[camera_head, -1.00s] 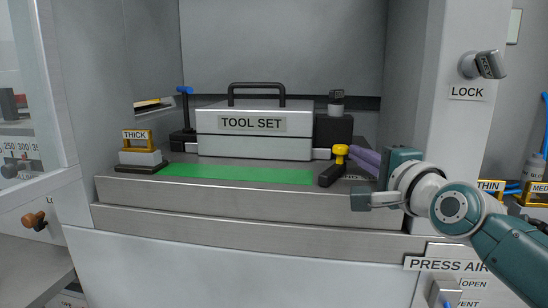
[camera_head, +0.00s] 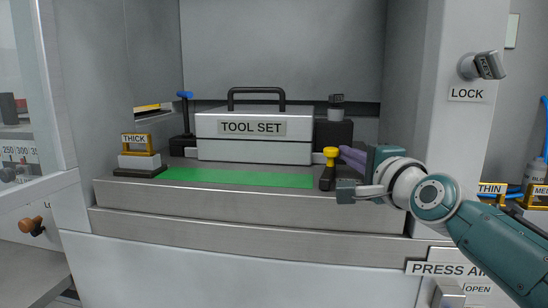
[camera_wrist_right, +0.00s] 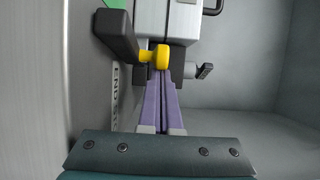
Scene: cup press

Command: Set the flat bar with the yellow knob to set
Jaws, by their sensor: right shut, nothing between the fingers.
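The flat dark bar (camera_head: 327,180) with the yellow knob (camera_head: 331,151) is on the right part of the grey bench, just right of the green strip. It points toward the front edge. In the right wrist view the bar (camera_wrist_right: 116,36) is at the upper left and the knob (camera_wrist_right: 158,58) is just beyond my fingertips. My right gripper (camera_head: 345,152) is on the right side of the knob, its purple fingers (camera_wrist_right: 162,82) closed together and empty. The tips appear to touch the knob, not hold it. My left gripper is out of view.
The TOOL SET box (camera_head: 253,145) stands behind the green strip (camera_head: 235,177). A dark block (camera_head: 333,131) stands behind the bar. A label partly reading END (camera_wrist_right: 113,95) lies beside the bar. The THICK block (camera_head: 139,160) is far left. The strip is clear.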

